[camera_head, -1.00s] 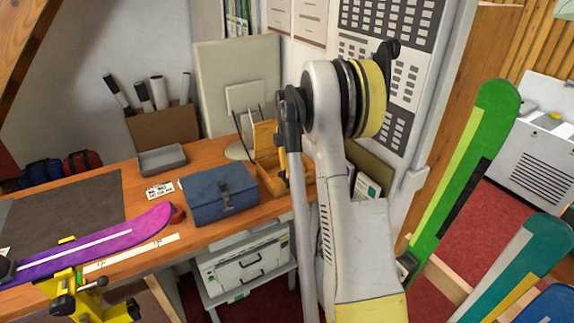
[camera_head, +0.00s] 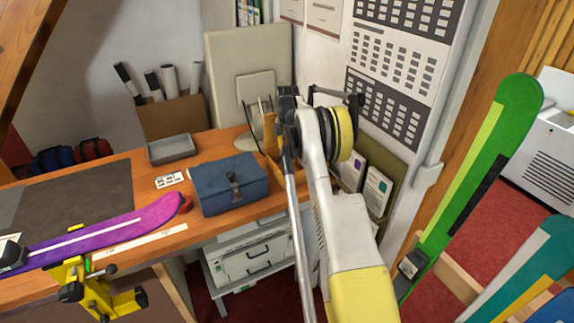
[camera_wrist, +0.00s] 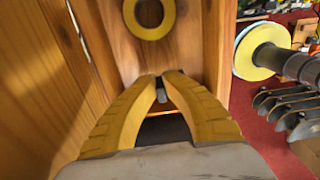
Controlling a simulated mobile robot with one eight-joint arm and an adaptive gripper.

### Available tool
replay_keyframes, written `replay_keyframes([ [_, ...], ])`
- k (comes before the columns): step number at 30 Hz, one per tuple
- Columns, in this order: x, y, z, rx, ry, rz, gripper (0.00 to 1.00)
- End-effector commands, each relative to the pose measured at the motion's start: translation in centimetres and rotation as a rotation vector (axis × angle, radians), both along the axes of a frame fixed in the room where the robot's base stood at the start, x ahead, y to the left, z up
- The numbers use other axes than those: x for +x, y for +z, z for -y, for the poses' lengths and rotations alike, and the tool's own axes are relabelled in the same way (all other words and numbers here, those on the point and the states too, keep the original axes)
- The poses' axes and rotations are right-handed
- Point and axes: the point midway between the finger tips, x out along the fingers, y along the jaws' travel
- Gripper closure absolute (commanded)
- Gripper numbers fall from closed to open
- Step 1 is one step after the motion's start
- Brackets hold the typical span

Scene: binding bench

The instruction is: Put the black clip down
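In the wrist view, the two yellow fingers of my gripper (camera_wrist: 161,77) come close together at their tips. A small dark grey piece, which looks like the black clip (camera_wrist: 162,96), sits between them, mostly hidden by the fingers. The fingertips are close to a wooden surface (camera_wrist: 190,50), within what looks like a wooden holder. In the head view, my arm hides the gripper and the clip, and partly covers an orange-brown wooden holder (camera_head: 270,125) on the bench.
A yellow ring (camera_wrist: 150,15) lies just beyond the fingertips. On the bench (camera_head: 205,233) are a blue toolbox (camera_head: 230,187), a grey tray (camera_head: 170,149) and a purple ski (camera_head: 110,228) in a yellow vise (camera_head: 72,280). A green ski (camera_head: 480,170) stands at right.

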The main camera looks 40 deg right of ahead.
Motion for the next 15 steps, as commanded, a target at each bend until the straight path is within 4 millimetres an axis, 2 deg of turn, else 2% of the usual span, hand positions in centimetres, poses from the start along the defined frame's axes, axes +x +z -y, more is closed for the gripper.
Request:
replay_keyframes([
  [3, 0.0, -2.1, 0.0, 0.000, 0.000, 0.000, 1.00],
  [6, 0.0, -3.1, 0.0, 0.000, 0.000, 0.000, 1.00],
  [15, 0.0, -3.4, 0.0, 0.000, 0.000, 0.000, 1.00],
])
